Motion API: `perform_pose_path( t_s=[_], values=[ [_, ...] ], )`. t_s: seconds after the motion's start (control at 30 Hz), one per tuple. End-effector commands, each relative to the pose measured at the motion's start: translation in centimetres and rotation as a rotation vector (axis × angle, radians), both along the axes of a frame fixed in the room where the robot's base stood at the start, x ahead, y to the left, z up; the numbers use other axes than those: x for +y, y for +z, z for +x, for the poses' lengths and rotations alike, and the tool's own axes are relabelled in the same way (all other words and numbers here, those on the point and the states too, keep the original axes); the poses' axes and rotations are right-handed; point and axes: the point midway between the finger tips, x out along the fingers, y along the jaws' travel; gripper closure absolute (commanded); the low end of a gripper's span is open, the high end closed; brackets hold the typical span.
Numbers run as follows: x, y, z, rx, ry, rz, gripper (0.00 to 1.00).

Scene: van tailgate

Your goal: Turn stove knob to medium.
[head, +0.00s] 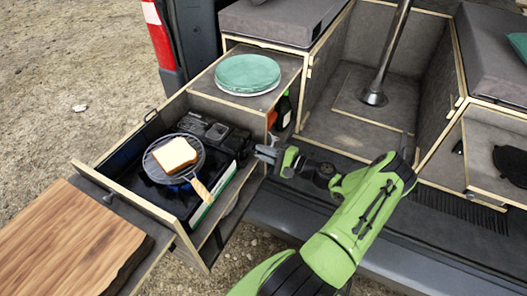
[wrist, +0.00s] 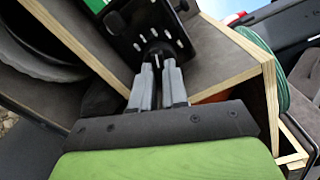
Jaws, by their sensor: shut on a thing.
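The portable stove (head: 152,184) sits in the pulled-out drawer. Its black control panel (wrist: 140,22) with white marks shows at the top of the wrist view. My gripper (head: 260,154) reaches the stove's right side from the right. In the wrist view its two fingers (wrist: 156,66) are shut on the stove knob (wrist: 154,58) at the panel's lower edge. The fingers hide most of the knob, and I cannot read its setting. A round pan (head: 155,162) with a slice of bread (head: 175,154) rests on the stove. A blue glow shows below the pan.
Green plates (head: 247,72) are stacked on the wooden cabinet behind the drawer. A bottle (head: 283,112) stands in the cabinet's side opening. A wooden cutting board (head: 65,240) lies at front left. The drawer's wooden walls (head: 140,205) surround the stove closely.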

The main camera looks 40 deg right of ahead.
Motion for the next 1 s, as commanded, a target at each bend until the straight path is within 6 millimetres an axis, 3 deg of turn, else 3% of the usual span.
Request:
perform_pose_path(
  t_s=[0.47,0.5,0.63,1.0],
  values=[
    [-0.04,-0.14,-0.05,0.007,-0.001,0.012,1.0],
    [-0.04,-0.14,-0.05,0.007,-0.001,0.012,0.8],
    [-0.02,-0.1,-0.03,0.006,-0.001,0.012,0.61],
    [-0.43,-0.03,-0.91,0.006,-0.004,0.011,0.61]
  ],
)
